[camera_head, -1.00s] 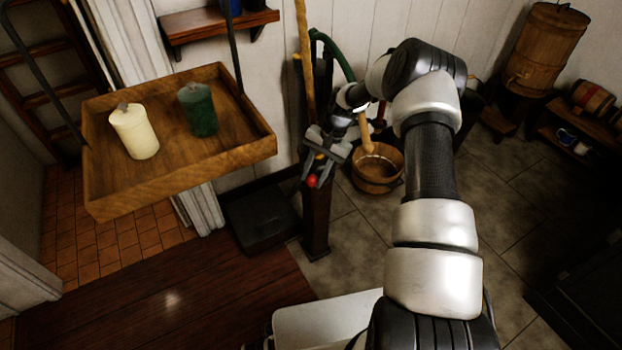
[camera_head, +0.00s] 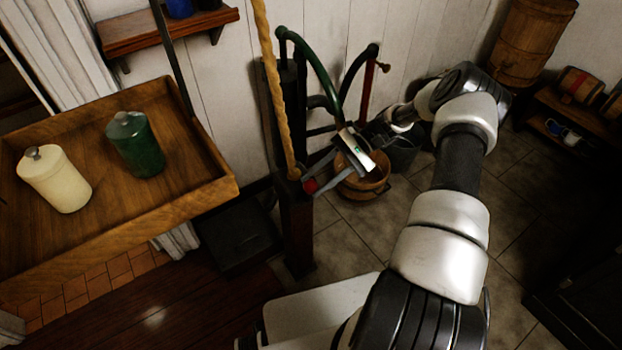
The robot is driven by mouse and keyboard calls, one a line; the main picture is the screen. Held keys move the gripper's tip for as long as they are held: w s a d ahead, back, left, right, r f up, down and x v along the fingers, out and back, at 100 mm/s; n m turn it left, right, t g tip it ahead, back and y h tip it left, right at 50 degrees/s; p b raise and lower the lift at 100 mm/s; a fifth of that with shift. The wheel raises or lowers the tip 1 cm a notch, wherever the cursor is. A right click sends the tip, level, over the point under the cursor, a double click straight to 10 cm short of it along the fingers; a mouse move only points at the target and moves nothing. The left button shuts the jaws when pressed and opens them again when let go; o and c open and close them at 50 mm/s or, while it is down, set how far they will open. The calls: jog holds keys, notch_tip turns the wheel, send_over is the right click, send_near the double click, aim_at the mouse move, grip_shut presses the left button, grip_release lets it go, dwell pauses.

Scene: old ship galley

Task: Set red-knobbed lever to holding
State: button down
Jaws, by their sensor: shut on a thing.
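The red knob (camera_head: 310,185) of the lever shows at the upper right side of a dark reddish post (camera_head: 297,235) left of my arm. My gripper (camera_head: 313,180) reaches in from the right with one finger above and one below the knob, shut on it. The lever's shaft is hidden or too dark to make out. No marking for the holding position can be read.
A wooden tray (camera_head: 225,187) with a cream canister (camera_head: 55,180) and a green canister (camera_head: 136,145) hangs at left. A twisted rope (camera_head: 273,90) runs down to the post. A wooden bucket (camera_head: 362,187) and green curved pipe (camera_head: 318,65) are behind the gripper.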

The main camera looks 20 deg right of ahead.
jog(key=shift+w+d+y+b, duration=0.2)
jog(key=shift+d+y+b, duration=0.2)
jog(key=shift+y, duration=0.1)
jog(key=c, duration=1.3)
grip_release()
